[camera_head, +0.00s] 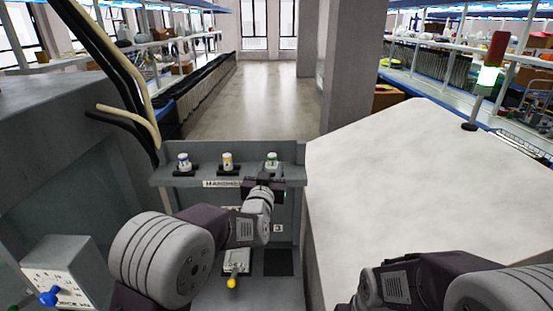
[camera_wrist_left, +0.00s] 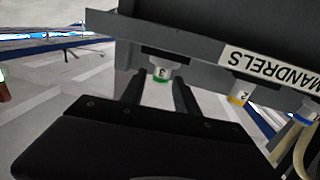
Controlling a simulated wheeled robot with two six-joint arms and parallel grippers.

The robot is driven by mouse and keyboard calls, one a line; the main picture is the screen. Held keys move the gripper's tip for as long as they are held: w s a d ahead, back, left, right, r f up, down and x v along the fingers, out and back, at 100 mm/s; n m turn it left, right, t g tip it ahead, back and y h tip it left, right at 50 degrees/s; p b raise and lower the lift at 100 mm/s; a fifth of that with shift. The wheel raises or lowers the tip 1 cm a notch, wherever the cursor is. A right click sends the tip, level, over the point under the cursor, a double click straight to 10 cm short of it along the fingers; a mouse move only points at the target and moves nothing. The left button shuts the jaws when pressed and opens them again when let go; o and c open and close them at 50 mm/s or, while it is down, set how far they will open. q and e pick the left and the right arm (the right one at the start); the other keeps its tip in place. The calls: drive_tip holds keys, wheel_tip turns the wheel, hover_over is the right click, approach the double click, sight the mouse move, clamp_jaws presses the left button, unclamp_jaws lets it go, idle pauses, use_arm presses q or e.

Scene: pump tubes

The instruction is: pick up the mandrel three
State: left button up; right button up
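Mandrel three (camera_head: 272,159) is a small white piece with a green band, upright at the right end of the grey rack. In the left wrist view it shows upside down, marked 3 (camera_wrist_left: 162,73). My left gripper (camera_head: 265,184) is just in front of and below it in the head view. In the wrist view its two dark fingers (camera_wrist_left: 158,92) are spread, with mandrel three framed between their tips and a gap on each side. Whether the tips reach around it is unclear. My right gripper's fingers are not visible; only the right arm shows at bottom right.
The yellow mandrel two (camera_head: 227,161) and a blue-banded mandrel (camera_head: 184,162) stand left of mandrel three on the rack (camera_head: 205,182). A pale tabletop (camera_head: 420,190) on the right is mostly clear. A signal lamp (camera_head: 488,77) stands at its far edge.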

sight(271, 162)
use_arm(q)
drive_tip(key=w+p, duration=0.1)
drive_tip(key=w, duration=0.2)
drive_tip(key=shift+w, duration=0.3)
drive_tip(key=w+p, duration=0.3)
drive_tip(key=shift+w+d+r, duration=0.3)
drive_tip(key=shift+d, duration=0.1)
drive_tip(key=shift+w+f+p, duration=0.1)
drive_tip(key=shift+w+p, duration=0.25)
drive_tip(key=shift+w+f, duration=0.2)
drive_tip(key=shift+r, duration=0.1)
clamp_jaws()
drive_tip(key=shift+r, duration=0.1)
